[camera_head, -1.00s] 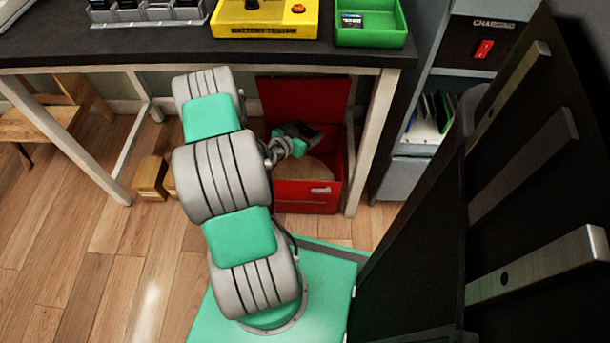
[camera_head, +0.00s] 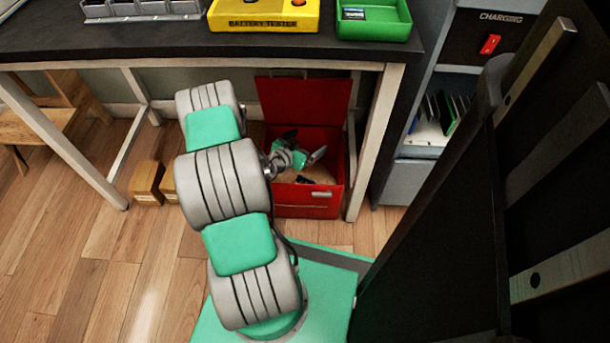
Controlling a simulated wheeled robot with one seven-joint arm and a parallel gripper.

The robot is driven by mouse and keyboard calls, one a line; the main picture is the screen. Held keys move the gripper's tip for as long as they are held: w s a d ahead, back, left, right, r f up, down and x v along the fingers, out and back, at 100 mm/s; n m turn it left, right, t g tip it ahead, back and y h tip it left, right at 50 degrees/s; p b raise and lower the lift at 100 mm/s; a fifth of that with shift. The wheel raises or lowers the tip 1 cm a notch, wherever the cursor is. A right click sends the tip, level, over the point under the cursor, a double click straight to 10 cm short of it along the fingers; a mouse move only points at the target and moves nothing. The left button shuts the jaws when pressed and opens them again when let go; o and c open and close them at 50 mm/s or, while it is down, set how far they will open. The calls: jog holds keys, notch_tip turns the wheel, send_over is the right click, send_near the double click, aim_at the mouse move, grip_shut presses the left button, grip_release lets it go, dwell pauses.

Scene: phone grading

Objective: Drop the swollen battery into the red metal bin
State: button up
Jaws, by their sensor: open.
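The red metal bin (camera_head: 308,210) stands on the floor under the table with its lid raised against the back. My gripper (camera_head: 304,147) is over the bin's opening with its fingers spread and nothing between them. A small dark object, which looks like the swollen battery (camera_head: 305,180), lies on the tan bottom inside the bin, below the gripper. It is too small to make out its shape.
The dark table (camera_head: 180,43) above bears a yellow battery tester (camera_head: 262,20) and a green tray (camera_head: 373,22) with a battery-like item in it. White table legs flank the bin. A charging cabinet (camera_head: 430,165) stands to the right. Small cardboard boxes (camera_head: 146,182) are on the floor at left.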

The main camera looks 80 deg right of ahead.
jog(key=p+v, duration=0.2)
jog(key=v, duration=0.5)
jog(key=shift+a+r, duration=0.2)
jog(key=shift+a, duration=0.15)
jog(key=shift+w, duration=0.1)
